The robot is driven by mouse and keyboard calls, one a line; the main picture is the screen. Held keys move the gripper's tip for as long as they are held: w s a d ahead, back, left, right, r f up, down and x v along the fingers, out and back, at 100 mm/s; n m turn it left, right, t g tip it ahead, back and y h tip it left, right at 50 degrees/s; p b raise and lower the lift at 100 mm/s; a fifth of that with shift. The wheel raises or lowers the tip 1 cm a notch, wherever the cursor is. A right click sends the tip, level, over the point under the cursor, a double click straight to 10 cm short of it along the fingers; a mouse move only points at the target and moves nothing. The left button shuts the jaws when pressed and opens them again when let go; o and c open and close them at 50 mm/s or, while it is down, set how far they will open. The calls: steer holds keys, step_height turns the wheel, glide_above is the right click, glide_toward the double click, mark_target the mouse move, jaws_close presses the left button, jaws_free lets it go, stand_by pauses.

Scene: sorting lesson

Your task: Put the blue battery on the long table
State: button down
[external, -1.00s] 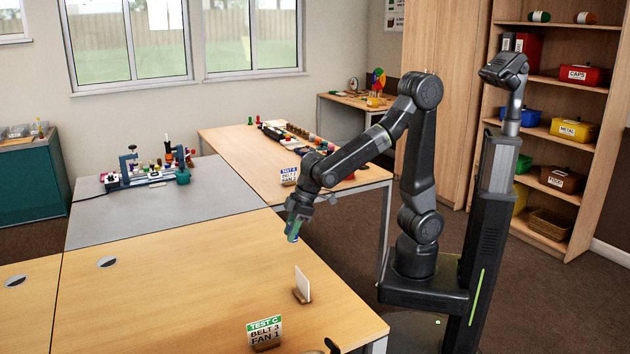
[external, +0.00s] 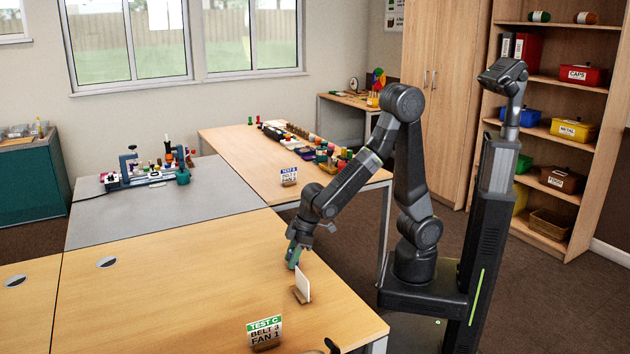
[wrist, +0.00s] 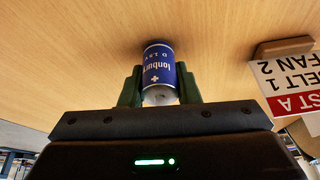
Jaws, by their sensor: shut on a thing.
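My gripper (external: 293,257) is low over the near wooden table (external: 180,290), close to its right edge. In the wrist view my gripper (wrist: 160,88) is shut on the blue battery (wrist: 158,68), with one green finger on each side. The battery has a blue label with white print and a bare metal end. Its far end is close to the wood, with a dark shadow there. I cannot tell whether it touches the top. In the external view only a little blue of the battery (external: 292,265) shows between the fingers.
A white card in a wooden holder (external: 302,283) stands just in front of my gripper; the wrist view shows its red print (wrist: 288,85). A green TEST C card (external: 265,331) stands nearer. A grey table (external: 95,215) and another wooden table (external: 235,150) carry parts. The near table's middle is clear.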

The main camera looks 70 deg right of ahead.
steer(key=shift+f, duration=0.25)
steer(key=c, duration=1.1)
jaws_free()
steer(key=shift+r, duration=0.15)
steer(key=shift+o, duration=0.4)
steer(key=p+v, duration=0.2)
steer(key=v, duration=1.1)
steer(key=shift+s+d+r+p, duration=0.2)
steer(key=shift+s+r+p, duration=0.05)
steer(key=shift+s+p, duration=0.1)
